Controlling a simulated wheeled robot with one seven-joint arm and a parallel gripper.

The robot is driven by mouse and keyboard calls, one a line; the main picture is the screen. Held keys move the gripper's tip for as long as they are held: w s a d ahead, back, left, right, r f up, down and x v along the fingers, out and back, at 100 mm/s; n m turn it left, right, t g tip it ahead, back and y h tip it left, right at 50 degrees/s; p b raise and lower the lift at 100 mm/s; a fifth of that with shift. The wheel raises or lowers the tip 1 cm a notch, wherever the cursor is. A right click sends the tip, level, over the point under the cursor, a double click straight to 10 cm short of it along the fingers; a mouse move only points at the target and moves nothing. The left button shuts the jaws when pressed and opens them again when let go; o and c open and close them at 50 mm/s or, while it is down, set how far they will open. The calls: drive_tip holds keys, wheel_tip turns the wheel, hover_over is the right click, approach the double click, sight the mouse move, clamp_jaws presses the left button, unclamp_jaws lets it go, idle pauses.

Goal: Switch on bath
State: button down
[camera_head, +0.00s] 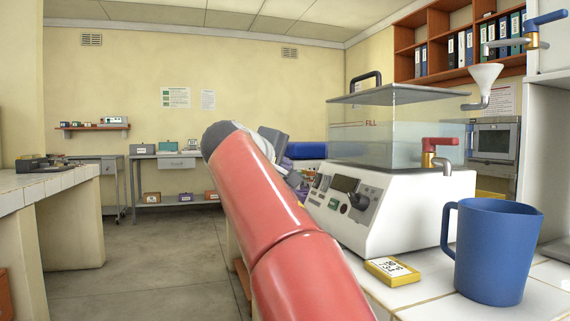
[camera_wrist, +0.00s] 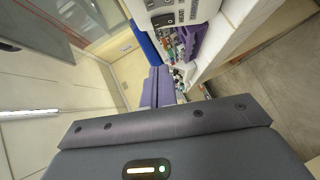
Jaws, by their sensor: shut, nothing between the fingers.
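The bath (camera_head: 405,205) stands on the white tiled bench, with a clear water tank and a lid above a white body. Its sloped front panel holds a dark display (camera_head: 345,184), a black knob (camera_head: 359,202) and several small buttons. Part of a white panel with dark controls (camera_wrist: 172,16) shows at the top of the wrist view. My gripper (camera_wrist: 160,76) is shut and empty, its purple fingers together. In the head view my red arm largely hides the gripper, near the left end of the panel. I cannot tell whether it touches the panel. The display is too small to read.
A red-handled tap (camera_head: 440,142) is at the bath's right. A blue object (camera_head: 307,150) lies behind my arm. The floor at left is clear.

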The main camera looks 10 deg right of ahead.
sight(317, 180)
drive_tip(key=w+d+f, duration=0.2)
drive_tip(key=w+d, duration=0.4)
drive_tip(key=d, duration=0.1)
drive_tip(key=shift+f, duration=0.35)
